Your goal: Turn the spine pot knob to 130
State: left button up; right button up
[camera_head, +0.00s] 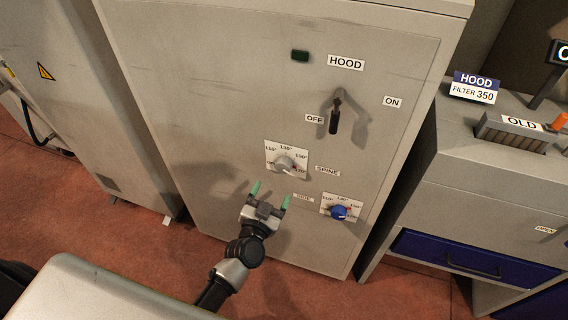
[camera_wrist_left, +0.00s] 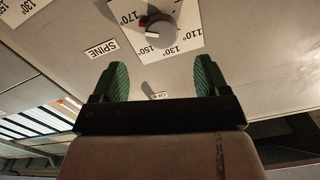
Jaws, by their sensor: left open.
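The grey spine knob (camera_head: 286,164) sits on a white dial plate marked 110° to 170°, left of the SPINE label (camera_head: 327,171) on the cabinet front. In the left wrist view the knob (camera_wrist_left: 160,28) appears upside down at the top, with a red and white mark on its side facing the 150° to 170° part of the scale. My left gripper (camera_head: 270,195) is open and empty, just below the spine dial in the head view. In the wrist view its green fingers (camera_wrist_left: 162,75) are spread apart, clear of the knob. My right gripper is not in view.
A blue knob (camera_head: 339,212) on a second dial is at the lower right. A HOOD lever (camera_head: 335,117) with OFF and ON labels sticks out above. A bench with a blue drawer (camera_head: 470,255) stands right. Open floor shows between the cabinets.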

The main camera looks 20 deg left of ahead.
aim_at(282, 170)
pick_arm(q)
jog(key=w, duration=0.9)
jog(key=shift+f, duration=0.15)
jog(key=shift+w, duration=0.7)
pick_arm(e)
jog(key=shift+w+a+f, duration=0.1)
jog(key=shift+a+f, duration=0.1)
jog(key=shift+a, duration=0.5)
pick_arm(q)
jog(key=shift+c, duration=0.2)
jog(key=c, duration=0.9)
